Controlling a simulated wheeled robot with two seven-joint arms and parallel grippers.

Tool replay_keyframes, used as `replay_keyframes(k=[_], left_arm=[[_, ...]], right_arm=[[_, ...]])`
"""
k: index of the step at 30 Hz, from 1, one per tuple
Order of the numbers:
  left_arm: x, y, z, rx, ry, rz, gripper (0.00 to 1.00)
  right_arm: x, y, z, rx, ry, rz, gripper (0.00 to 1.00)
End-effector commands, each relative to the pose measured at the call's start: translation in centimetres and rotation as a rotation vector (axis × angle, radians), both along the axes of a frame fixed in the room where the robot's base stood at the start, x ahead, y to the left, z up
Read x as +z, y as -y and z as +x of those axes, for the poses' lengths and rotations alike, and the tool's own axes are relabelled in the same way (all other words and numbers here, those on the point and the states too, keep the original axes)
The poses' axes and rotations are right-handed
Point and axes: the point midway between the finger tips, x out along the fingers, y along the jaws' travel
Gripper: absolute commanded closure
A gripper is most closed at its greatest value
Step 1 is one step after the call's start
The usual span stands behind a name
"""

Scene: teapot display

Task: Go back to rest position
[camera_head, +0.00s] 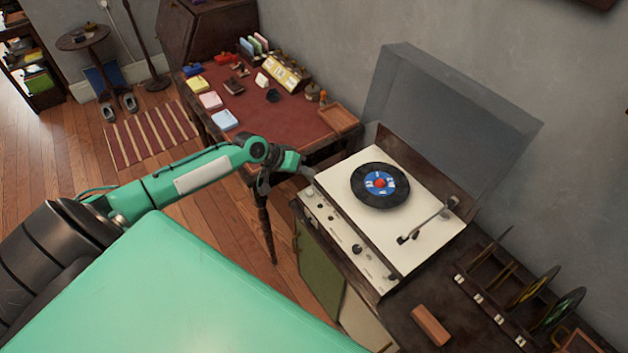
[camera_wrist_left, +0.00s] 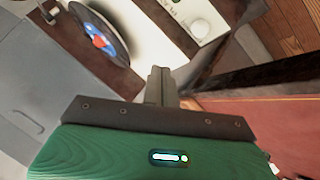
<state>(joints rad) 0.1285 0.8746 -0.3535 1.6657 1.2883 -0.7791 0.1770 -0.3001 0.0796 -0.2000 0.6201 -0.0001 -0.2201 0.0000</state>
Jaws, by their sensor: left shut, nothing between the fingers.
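My left arm reaches in from the left in the head view. Its gripper (camera_head: 305,172) is beside the left front corner of the record player (camera_head: 330,212), near the edge of the desk. In the left wrist view the fingers (camera_wrist_left: 160,84) are together with nothing between them. A black record with a blue label (camera_head: 368,199) lies on the player, apart from the gripper; it also shows in the left wrist view (camera_wrist_left: 118,50). My right gripper is not in view.
A desk (camera_head: 285,125) with a red top holds several small items. The player's clear lid (camera_head: 455,115) stands open. A record rack (camera_head: 490,310) and a brown block (camera_head: 430,325) sit on the cabinet at lower right. Wooden floor and a striped rug (camera_head: 150,135) lie left.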

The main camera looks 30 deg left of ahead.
Motion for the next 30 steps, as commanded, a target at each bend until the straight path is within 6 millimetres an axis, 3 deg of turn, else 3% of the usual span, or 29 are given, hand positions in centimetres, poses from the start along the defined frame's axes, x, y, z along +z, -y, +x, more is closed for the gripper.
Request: replay_keyframes(k=[7, 11, 16, 21, 25, 30], left_arm=[[-0.1, 0.1, -0.1, -0.002, -0.001, 0.0, 1.0], [-1.2, 2.3, -1.6, -0.047, -0.013, 0.016, 1.0], [-4.2, 9.6, -8.1, -0.207, -0.041, 0.103, 1.0], [-4.9, 15.3, -15.5, -0.312, -0.052, 0.237, 1.0], [-4.0, 16.8, -20.0, -0.316, -0.071, 0.341, 1.0], [-2.7, 16.7, -23.6, -0.277, -0.108, 0.44, 1.0]], right_arm=[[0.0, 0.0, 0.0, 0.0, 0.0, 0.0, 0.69], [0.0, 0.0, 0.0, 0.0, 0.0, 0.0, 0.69], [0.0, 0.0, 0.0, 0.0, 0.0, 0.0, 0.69], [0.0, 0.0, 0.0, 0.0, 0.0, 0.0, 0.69], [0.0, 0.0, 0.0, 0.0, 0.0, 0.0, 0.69], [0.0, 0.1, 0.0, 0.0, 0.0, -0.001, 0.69]])
